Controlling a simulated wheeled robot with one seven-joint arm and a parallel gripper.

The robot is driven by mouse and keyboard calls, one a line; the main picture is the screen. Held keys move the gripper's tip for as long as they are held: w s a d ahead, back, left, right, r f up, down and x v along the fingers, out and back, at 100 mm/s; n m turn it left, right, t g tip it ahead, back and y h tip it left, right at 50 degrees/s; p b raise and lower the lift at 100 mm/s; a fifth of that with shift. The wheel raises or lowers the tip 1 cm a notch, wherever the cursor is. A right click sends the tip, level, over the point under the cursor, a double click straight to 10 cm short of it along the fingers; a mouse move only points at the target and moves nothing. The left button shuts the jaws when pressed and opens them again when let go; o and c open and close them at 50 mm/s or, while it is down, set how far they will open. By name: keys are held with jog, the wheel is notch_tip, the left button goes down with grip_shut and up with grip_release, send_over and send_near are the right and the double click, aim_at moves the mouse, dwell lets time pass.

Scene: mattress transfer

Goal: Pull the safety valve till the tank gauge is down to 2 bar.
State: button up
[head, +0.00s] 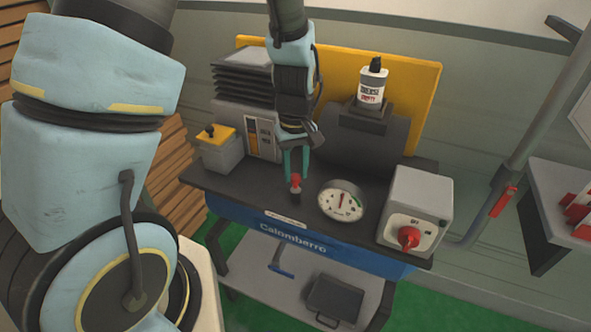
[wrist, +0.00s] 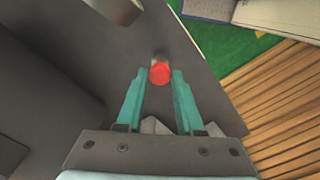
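The safety valve is a small red-topped fitting (head: 295,184) on the dark bench top, left of the gauge. In the wrist view its round red top (wrist: 160,73) lies just at the fingertips, between their lines. My gripper (head: 296,174) points down over the valve with its teal fingers apart; in the wrist view the open fingers (wrist: 160,75) stand either side of the red top, with gaps visible. The tank gauge (head: 342,200) has a white face and a red needle pointing roughly upward; its numbers are too small to read. The dark tank (head: 365,150) lies behind it.
A grey switch box (head: 420,200) with a red knob stands at the right. A bottle (head: 372,85) stands on a block above the tank. A battery-like box (head: 219,150) sits at the left. Bare bench top (head: 245,185) lies left of the valve.

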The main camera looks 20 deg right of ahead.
aim_at(295, 176)
jog(key=o, duration=0.4)
jog(key=shift+o, duration=0.2)
notch_tip(295, 176, up, 11)
jog(key=b, duration=0.2)
jog(key=shift+f, duration=0.1)
dwell(0.4)
